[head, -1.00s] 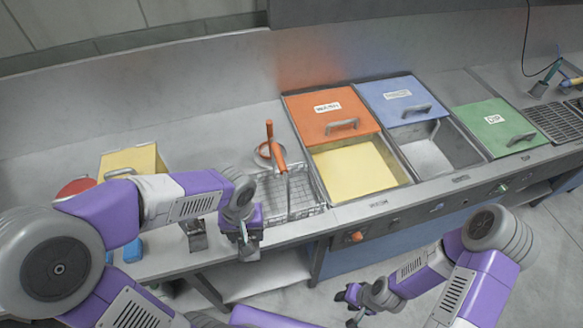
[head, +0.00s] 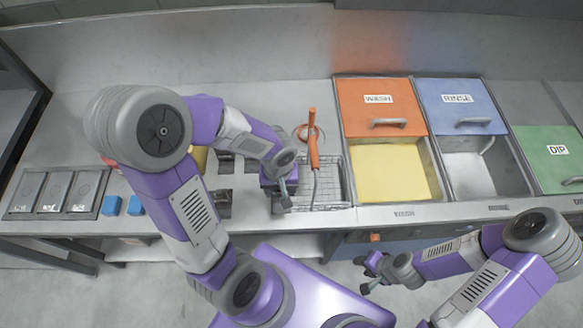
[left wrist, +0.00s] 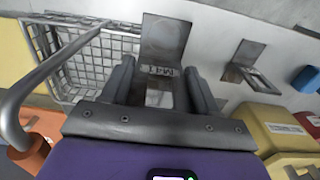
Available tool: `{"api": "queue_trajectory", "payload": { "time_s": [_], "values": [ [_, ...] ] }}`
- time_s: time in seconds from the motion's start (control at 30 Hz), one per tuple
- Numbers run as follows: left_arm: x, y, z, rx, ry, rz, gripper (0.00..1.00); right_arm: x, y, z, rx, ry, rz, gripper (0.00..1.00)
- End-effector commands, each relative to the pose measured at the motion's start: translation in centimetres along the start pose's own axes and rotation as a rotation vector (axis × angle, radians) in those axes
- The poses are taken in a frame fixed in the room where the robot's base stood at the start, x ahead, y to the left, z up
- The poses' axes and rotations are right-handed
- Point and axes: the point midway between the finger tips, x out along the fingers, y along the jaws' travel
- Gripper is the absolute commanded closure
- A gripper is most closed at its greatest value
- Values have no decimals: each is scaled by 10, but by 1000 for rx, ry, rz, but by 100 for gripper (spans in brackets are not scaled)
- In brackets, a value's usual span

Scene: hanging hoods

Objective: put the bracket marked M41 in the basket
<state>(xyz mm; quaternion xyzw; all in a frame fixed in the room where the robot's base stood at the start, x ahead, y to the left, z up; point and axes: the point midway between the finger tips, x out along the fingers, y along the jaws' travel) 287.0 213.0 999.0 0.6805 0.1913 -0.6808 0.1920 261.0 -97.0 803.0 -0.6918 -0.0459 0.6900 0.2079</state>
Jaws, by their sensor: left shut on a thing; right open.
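My left gripper (head: 284,205) is shut on a grey metal bracket. In the left wrist view the bracket (left wrist: 165,38) stands between the fingers (left wrist: 162,85), with a small upside-down tag that appears to read M41. In the head view my gripper mostly hides the bracket. The wire basket (head: 330,188) is just right of this gripper on the counter; it also shows at the upper left of the left wrist view (left wrist: 88,68). My right gripper (head: 372,272) is open and empty, in front of the counter.
Another bracket (head: 217,203) stands on the counter left of my left gripper. An orange-handled tool (head: 313,140) rises at the basket. Wash (head: 378,100), rinse (head: 458,99) and dip (head: 556,150) lids lie right. Blue blocks (head: 111,205) and a tray (head: 20,192) lie left.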

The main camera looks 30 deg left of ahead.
Motion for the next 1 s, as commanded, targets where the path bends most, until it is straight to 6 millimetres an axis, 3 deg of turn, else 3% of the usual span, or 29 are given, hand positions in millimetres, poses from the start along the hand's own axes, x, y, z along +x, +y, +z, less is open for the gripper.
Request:
{"api": "queue_trajectory", "payload": {
  "time_s": [0.2, 0.6, 1.0],
  "values": [
    [22, 15, -33, -2, 0, 0, 86, 4, 2, 1, 1, -2, 1, 57],
    [44, 29, -66, -1, -1, -1, 86, 3, 1, 0, 1, -2, 1, 57],
    [50, 32, -71, 0, 2, 1, 86, 3, 2, 0, 1, -2, 1, 57]
  ]
}}
